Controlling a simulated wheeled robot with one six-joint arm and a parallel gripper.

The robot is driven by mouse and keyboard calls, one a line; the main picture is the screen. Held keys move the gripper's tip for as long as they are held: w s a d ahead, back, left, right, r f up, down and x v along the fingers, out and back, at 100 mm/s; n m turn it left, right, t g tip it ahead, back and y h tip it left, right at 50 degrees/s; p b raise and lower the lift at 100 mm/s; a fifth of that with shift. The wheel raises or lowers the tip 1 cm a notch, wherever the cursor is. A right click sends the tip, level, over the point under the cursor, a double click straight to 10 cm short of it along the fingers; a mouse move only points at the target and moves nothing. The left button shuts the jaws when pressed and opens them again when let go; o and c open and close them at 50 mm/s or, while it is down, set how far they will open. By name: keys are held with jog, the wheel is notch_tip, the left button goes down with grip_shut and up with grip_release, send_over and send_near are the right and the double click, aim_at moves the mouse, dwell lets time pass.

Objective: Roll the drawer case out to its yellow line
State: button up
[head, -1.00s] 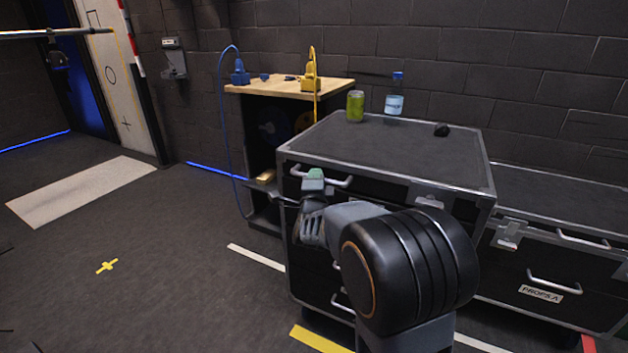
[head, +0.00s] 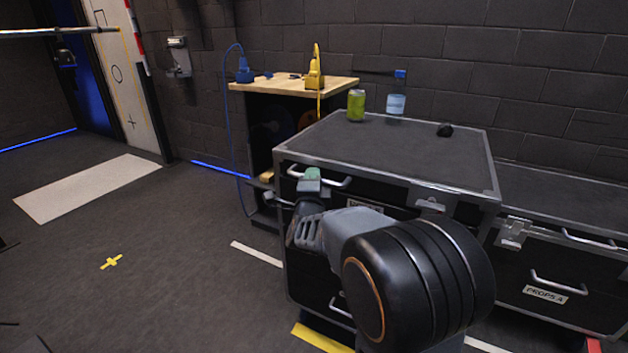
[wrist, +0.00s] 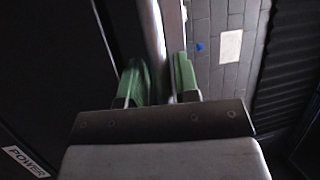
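The drawer case (head: 392,158) is a black case with metal edges, drawers and silver handles, in the middle of the head view. My gripper (head: 306,185) is at the silver handle (head: 336,182) high on its front face. In the wrist view, the green fingertips (wrist: 160,80) lie on both sides of a grey bar, which appears gripped. My arm hides much of the case's front. The yellow line (head: 318,338) lies on the floor just before the lower front edge; its right part is hidden by my arm.
A low props case (head: 560,270) stands at right, a wooden-topped bench (head: 290,87) behind left.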

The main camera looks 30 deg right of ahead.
jog(key=shift+o, duration=1)
jog(key=shift+r, duration=0.1)
jog(key=b+v, duration=0.4)
jog(key=v, duration=0.9)
jog(key=shift+s+a, duration=0.25)
jog(key=shift+s, duration=0.05)
